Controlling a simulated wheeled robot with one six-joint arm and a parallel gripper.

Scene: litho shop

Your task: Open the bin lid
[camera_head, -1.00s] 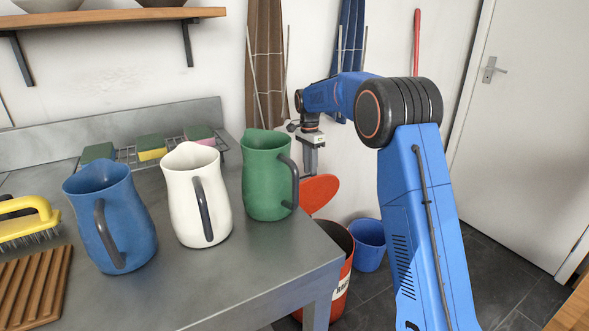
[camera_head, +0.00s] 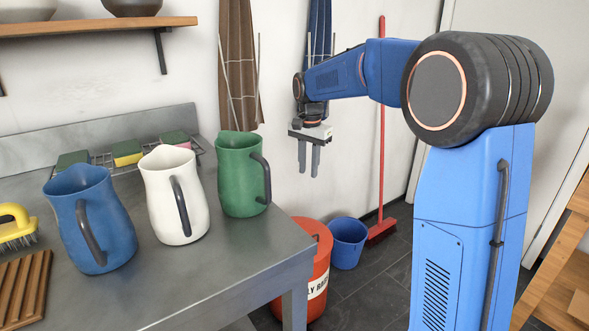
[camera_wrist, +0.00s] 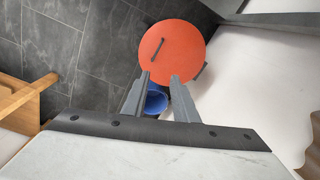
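The red-orange bin (camera_head: 306,268) stands on the floor beyond the right end of the metal bench, partly hidden by it. It carries a white label with dark letters, only partly visible. Its round lid (camera_head: 312,228) lies down over the top. In the wrist view the lid (camera_wrist: 172,50) shows as an orange disc with a dark bar handle (camera_wrist: 158,47) and a dark piece at its edge. My gripper (camera_head: 309,173) is open and empty, pointing down well above the bin. Its fingers (camera_wrist: 160,77) show apart in the wrist view, not touching the lid.
A blue bucket (camera_head: 348,243) stands right of the bin, and a red broom (camera_head: 381,140) leans behind it. Blue, white and green jugs (camera_head: 240,180) stand on the bench (camera_head: 220,275). Wooden furniture (camera_head: 560,260) is at right. Aprons hang on the wall.

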